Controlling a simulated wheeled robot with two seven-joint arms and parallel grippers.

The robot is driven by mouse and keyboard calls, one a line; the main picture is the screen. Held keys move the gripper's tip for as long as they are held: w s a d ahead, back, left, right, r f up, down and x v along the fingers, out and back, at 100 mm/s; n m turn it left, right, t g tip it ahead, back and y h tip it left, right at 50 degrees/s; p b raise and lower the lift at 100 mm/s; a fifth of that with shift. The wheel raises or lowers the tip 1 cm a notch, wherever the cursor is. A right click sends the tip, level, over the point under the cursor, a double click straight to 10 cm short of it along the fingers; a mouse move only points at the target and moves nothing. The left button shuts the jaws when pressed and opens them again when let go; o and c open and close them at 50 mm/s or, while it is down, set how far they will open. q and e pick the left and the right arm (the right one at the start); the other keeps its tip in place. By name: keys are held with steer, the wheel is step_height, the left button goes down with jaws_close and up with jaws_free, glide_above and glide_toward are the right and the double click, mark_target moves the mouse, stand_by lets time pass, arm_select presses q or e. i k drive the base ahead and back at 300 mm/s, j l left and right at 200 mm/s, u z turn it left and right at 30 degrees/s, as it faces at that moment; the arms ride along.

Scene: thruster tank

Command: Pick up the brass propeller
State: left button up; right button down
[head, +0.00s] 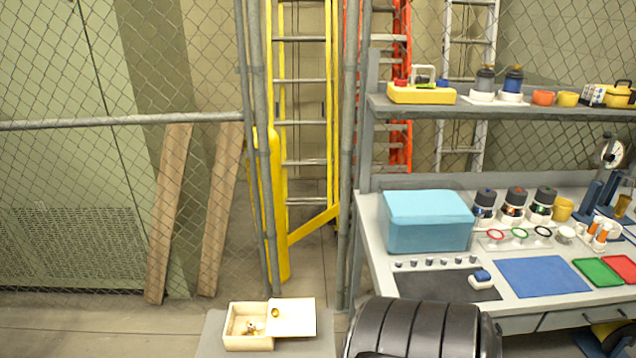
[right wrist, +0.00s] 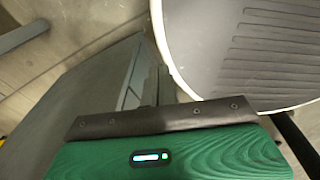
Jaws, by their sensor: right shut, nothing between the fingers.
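I cannot clearly make out the brass propeller. An open wooden box (head: 237,341) at the bottom centre of the head view holds small pale and gold-coloured pieces, too small to identify. A small round gold thing (head: 275,312) shows on the box's pale lid (head: 300,318), perhaps a knob or a part. My right gripper (right wrist: 165,88) shows in the right wrist view beyond its green housing; it is shut and empty, away from the box. My left gripper is in neither view.
The box stands on a grey surface (head: 213,338). A dark ribbed rounded thing (head: 415,330) is right of it. The workbench (head: 375,262) carries a blue tank (head: 430,225), jars, mats and trays. Mesh fencing and a yellow ladder (head: 275,100) stand behind.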

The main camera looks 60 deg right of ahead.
mark_target(252, 327)
steer(key=l+z, duration=0.15)
steer(key=z, duration=1.3)
